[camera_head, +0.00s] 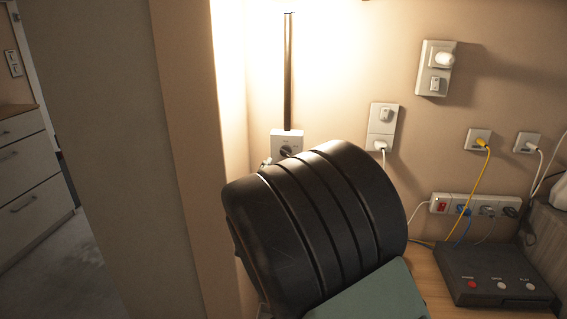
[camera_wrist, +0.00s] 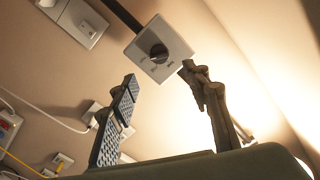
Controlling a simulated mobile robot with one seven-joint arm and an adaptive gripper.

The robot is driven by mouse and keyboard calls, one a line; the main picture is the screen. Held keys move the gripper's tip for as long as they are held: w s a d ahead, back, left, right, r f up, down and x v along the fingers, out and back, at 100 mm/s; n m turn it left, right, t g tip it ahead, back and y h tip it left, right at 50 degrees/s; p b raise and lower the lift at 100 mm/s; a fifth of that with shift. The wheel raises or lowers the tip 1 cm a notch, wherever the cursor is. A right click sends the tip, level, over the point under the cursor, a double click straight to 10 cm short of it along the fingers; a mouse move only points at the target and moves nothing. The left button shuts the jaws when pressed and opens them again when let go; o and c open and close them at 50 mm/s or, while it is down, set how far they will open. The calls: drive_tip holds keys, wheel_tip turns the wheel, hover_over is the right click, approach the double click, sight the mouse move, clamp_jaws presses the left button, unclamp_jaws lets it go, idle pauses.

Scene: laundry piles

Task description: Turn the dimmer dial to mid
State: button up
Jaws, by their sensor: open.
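The dimmer dial (camera_head: 286,151) is a dark round knob on a white square wall plate (camera_head: 288,136), below a dark vertical conduit. In the wrist view the dial (camera_wrist: 158,53) sits on its plate (camera_wrist: 140,49), with small markings too blurred to read. My gripper (camera_wrist: 160,80) is open, with its two fingers spread on either side below the plate in that picture. Nothing is between the fingers, and the dial appears beyond the tips. Whether a finger touches the plate is unclear. In the head view my dark arm hides most of the gripper and the area below the dial.
A switch and socket plate (camera_head: 382,127) with a plugged white cable is right of the dial. Another wall plate (camera_head: 436,68) is higher right. A power strip (camera_head: 473,206) and a dark box with buttons (camera_head: 497,274) are lower right. A wall corner (camera_head: 193,160) stands close on the left.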

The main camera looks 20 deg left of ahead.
sight(285, 154)
drive_tip(key=x, duration=1)
drive_tip(key=shift+w+d+b, duration=0.1)
drive_tip(key=shift+w+b, duration=0.25)
drive_tip(key=shift+b, duration=0.05)
drive_tip(key=shift+c, duration=0.5)
drive_tip(key=c, duration=1)
